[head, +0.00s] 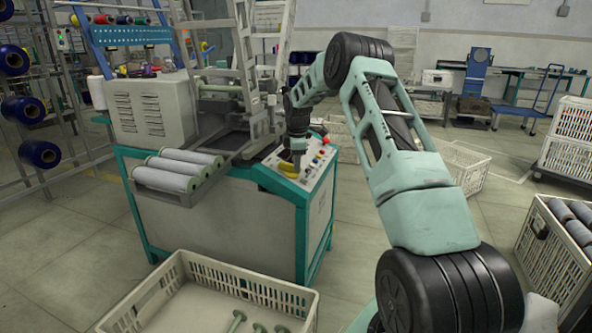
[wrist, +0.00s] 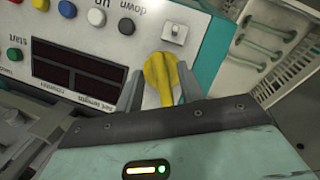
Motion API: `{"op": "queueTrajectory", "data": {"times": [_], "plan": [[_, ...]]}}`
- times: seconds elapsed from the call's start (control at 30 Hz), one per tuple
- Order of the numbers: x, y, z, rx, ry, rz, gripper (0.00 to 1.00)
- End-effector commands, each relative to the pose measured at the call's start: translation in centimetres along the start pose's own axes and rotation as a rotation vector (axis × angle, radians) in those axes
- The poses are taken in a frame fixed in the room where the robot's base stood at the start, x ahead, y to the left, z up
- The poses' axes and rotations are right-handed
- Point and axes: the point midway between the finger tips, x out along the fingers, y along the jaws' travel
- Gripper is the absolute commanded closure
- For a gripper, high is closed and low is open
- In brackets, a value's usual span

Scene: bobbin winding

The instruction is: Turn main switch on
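The control panel (head: 311,180) is on the teal-edged winding machine, and it shows upside down in the wrist view (wrist: 95,49). A yellow handle (wrist: 161,76), which looks like the main switch, stands at the panel's edge. My gripper (head: 297,163) is over the panel and points down. In the wrist view its two fingers (wrist: 160,92) stand on either side of the yellow handle. A narrow gap shows on the left; contact on the right is unclear. The handle's base is partly hidden. No label for its position can be read.
Beside the handle are a small grey switch (wrist: 174,33), the white "up" button (wrist: 96,17), other coloured buttons and dark displays (wrist: 71,72). Grey rolls (head: 178,171) lie on the machine's left shelf. A crate (head: 215,286) with green bobbins stands in front.

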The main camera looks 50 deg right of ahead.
Motion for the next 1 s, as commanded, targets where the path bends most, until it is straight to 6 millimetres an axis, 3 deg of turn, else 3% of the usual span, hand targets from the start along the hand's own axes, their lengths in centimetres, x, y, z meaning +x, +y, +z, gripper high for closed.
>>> {"op": "queueTrajectory", "data": {"times": [0.2, 0.53, 0.57, 0.7, 1.0], "plan": [[2.3, 0.0, 0.0, 0.0, 0.0, -0.001, 0.62], [2.6, 0.0, 0.0, 0.0, 0.0, 0.0, 0.62], [2.6, 0.0, 0.0, 0.0, 0.0, 0.0, 0.65], [2.6, 0.0, 0.0, 0.0, 0.0, 0.0, 1.0], [2.4, 0.0, 0.0, 0.016, 0.0, -0.007, 1.0]]}}
